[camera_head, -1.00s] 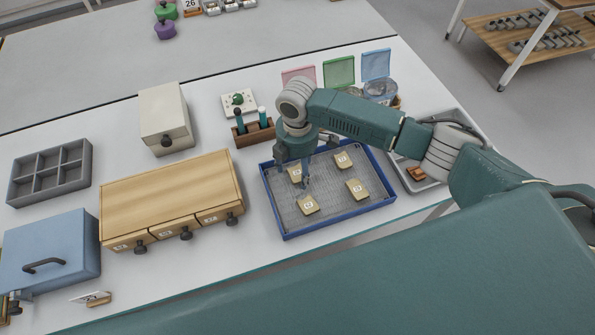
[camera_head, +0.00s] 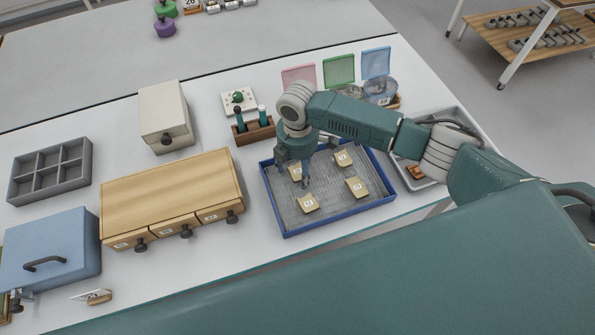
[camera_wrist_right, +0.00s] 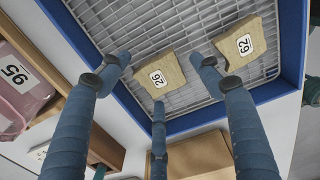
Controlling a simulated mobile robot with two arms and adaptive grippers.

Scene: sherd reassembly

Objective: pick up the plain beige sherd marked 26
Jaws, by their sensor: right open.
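The plain beige sherd marked 26 (camera_wrist_right: 160,76) lies on the grey mesh floor of a blue-rimmed tray (camera_wrist_right: 292,40). In the head view this sherd (camera_head: 295,172) is at the tray's far left, partly hidden by my gripper; its label is too small to read there. My right gripper (camera_head: 302,174) is over it, open and empty. In the right wrist view the spread fingers of that gripper (camera_wrist_right: 160,80) show around the sherd, with no clear grip on it. My left gripper is not in view.
A beige sherd marked 62 (camera_wrist_right: 243,45) lies close by in the tray. Two more sherds (camera_head: 343,159) (camera_head: 357,187) lie farther right. A wooden drawer unit (camera_head: 170,195) stands left of the tray, and a wooden holder (camera_head: 254,132) stands behind it.

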